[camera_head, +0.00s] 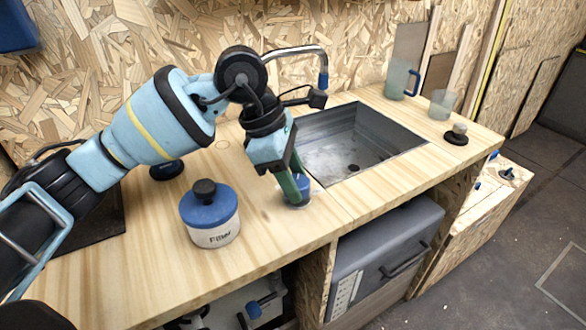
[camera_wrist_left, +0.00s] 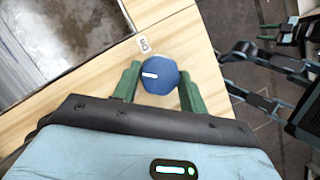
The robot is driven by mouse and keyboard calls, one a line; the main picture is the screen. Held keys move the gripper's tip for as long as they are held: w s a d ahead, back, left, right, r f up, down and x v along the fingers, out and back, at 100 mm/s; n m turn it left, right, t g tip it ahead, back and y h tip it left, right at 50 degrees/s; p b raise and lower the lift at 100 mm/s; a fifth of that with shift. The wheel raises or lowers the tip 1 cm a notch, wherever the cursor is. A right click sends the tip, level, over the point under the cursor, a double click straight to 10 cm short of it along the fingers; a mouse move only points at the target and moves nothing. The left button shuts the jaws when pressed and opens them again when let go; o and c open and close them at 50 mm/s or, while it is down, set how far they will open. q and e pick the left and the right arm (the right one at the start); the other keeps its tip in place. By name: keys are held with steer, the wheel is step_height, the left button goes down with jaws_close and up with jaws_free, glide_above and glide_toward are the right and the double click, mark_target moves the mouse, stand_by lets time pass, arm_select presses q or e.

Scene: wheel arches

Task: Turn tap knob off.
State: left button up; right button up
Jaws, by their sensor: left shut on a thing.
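The tap knob (camera_wrist_left: 158,76) is a blue round knob on the wooden counter, with a white mark lying roughly level in the left wrist view. A small label (camera_wrist_left: 144,45), hard to read, sits just beyond it. My left gripper (camera_wrist_left: 157,83) has its green fingers on either side of the knob, shut on it. In the head view the gripper (camera_head: 292,188) reaches down to the counter in front of the sink, and the knob (camera_head: 304,184) is partly hidden behind its fingers. The tap (camera_head: 322,62) arches over the sink's left side.
The metal sink (camera_head: 412,147) is right of the gripper. A blue-lidded container (camera_head: 209,214) stands to the left. A blue-handled mug (camera_head: 399,80), a glass (camera_head: 442,104) and a small black-based item (camera_head: 456,134) stand beyond the sink. The front counter edge is close to the knob.

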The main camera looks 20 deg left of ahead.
arm_select(q)
steer(key=n+t+p, duration=0.1)
steer(key=n, duration=0.1)
steer(key=n+p, duration=0.1)
steer(key=n, duration=0.1)
steer(key=shift+s+r+t+y, duration=0.15)
steer(key=shift+t+y, duration=0.15)
steer(key=shift+t, duration=0.1)
steer(key=shift+d+n+t+y+p, duration=0.1)
steer(key=shift+n+t+y+p, duration=0.45)
steer(key=shift+n, duration=1.25)
steer(key=o, duration=0.9)
steer(key=shift+o, duration=0.3)
